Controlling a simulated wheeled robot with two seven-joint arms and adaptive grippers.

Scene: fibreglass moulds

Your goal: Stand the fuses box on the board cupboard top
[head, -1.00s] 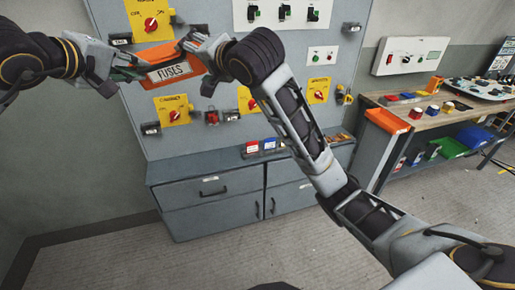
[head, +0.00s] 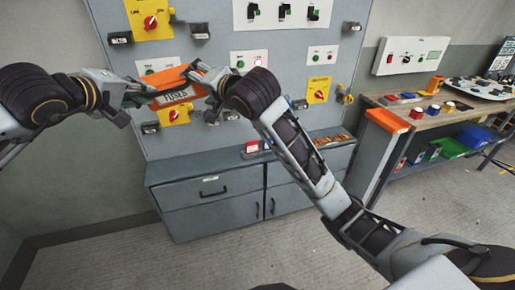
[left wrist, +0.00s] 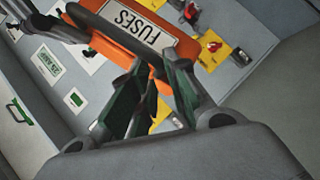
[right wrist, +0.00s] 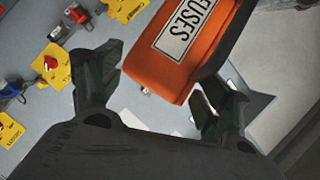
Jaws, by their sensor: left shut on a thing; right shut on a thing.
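The fuses box (head: 180,96) is orange with a white FUSES label. It hangs in the air in front of the grey board, slightly tilted, above the left part of the grey cupboard top (head: 192,167). My left gripper (head: 143,91) is shut on its left side and my right gripper (head: 204,80) on its right side. In the left wrist view the box (left wrist: 185,50) lies beyond the green-padded fingers (left wrist: 152,98). In the right wrist view the box (right wrist: 180,65) shows between and beyond the fingers (right wrist: 160,100); the exact grip is partly hidden.
A small red-and-white item (head: 251,147) and an orange tray of parts (head: 333,141) sit on the cupboard top's right part. Its left part is clear. Yellow switch plates (head: 319,90) and sockets stick out from the board. A workbench (head: 440,115) stands at the right.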

